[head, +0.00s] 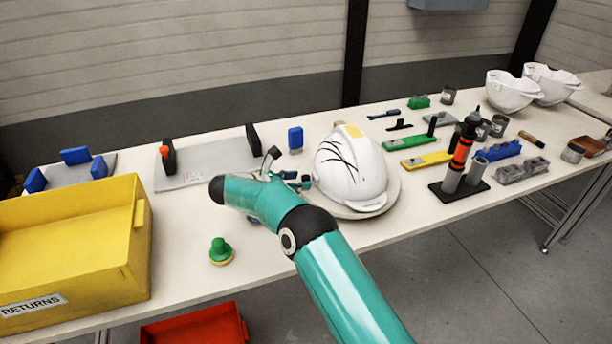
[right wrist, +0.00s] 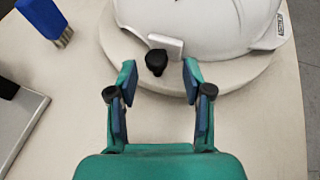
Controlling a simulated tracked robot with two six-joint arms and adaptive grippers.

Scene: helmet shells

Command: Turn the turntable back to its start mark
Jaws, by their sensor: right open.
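The turntable (head: 393,198) is a pale round disc on the bench with a white helmet shell (head: 350,165) on it. The shell bears black curved lines and a yellow patch. In the right wrist view the turntable's rim (right wrist: 235,82) lies just past my fingers, under the shell (right wrist: 215,25). A black knob (right wrist: 156,63) by a pale block stands at the rim, between and slightly beyond my open fingertips, with gaps on both sides. My right gripper (head: 298,181) is open and empty at the turntable's left side; it also shows in the right wrist view (right wrist: 159,78). No start mark is clear.
A yellow returns bin (head: 135,235) stands at the left, with a green knobbed stamp (head: 220,250) nearby. A grey plate with black uprights (head: 205,172) and a blue brush (head: 295,138) lie behind my gripper. An orange tool on a stand (head: 461,160) is right of the turntable.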

